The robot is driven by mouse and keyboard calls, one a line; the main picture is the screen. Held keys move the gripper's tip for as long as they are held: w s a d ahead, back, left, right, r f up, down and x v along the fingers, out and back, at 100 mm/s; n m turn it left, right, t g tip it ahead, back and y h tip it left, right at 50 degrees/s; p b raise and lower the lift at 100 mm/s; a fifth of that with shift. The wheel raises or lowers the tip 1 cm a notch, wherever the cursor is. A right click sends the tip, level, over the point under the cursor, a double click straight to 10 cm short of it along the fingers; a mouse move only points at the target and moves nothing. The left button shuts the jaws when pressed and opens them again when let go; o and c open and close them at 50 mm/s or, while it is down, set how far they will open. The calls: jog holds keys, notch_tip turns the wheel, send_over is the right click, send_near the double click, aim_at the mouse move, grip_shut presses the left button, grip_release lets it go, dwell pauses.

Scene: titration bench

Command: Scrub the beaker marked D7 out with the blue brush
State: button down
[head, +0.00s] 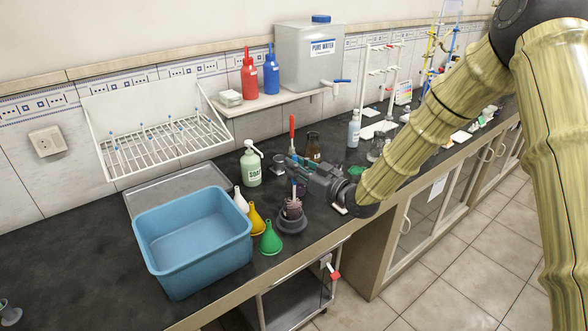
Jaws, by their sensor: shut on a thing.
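My gripper (301,172) is over the front of the dark bench, in the middle of the view, shut on a thin upright handle (294,188) that looks pale blue, likely the blue brush. Its lower end goes down into a small beaker (292,208) with a dark reddish look, directly below the jaws. The beaker stands upright in a dark round holder (293,224). I cannot read a D7 mark at this size. The brush head is not clear to see, and the jaws hide part of the handle.
A blue tub (192,240) stands to the left. White, yellow and green funnels (271,238) stand close beside the beaker. Behind are a soap bottle (251,166), a red-handled tool (292,128) and a brown bottle (313,147). The far left bench is mostly clear.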

jog(key=shift+w+a+b, duration=0.3)
jog(key=shift+w+a, duration=0.1)
jog(key=shift+a, duration=0.35)
jog(key=shift+s+a, duration=0.4)
jog(key=shift+s, duration=0.3)
jog(key=shift+d, duration=0.15)
jog(key=shift+s+d+f, duration=0.1)
jog(key=shift+s+d, duration=0.3)
jog(key=shift+d, duration=0.2)
jog(key=shift+w, duration=0.1)
